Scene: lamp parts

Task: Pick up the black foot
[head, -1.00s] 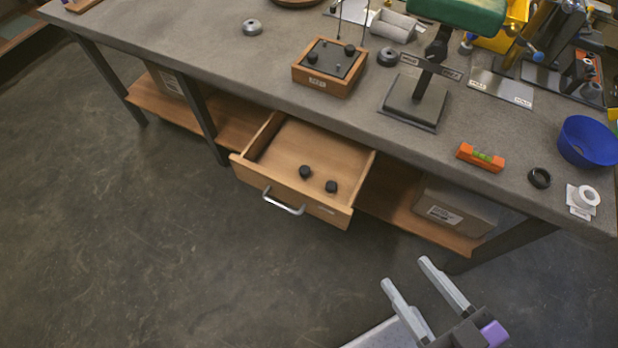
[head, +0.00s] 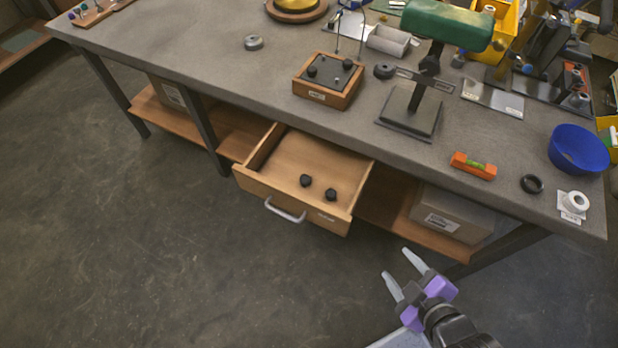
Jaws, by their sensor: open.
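Two small black feet lie in the open wooden drawer (head: 275,190) under the workbench, one on the left (head: 306,181) and one on the right (head: 330,195). They sit apart, near the drawer's front right. Two similar black pieces, one left (head: 311,72) and one right (head: 347,64), are on a wooden box on the bench top. My gripper (head: 397,263) is open and empty, in front of the bench and to the lower right of the drawer. Its two grey fingers point up and left. It touches nothing that I can see.
The bench top (head: 200,50) bears a green lamp on a dark stand (head: 410,112), an orange level (head: 473,166), a black ring (head: 532,184) and a blue bowl (head: 578,150). A grey box (head: 455,213) sits on the lower shelf, right of the drawer. The floor left is clear.

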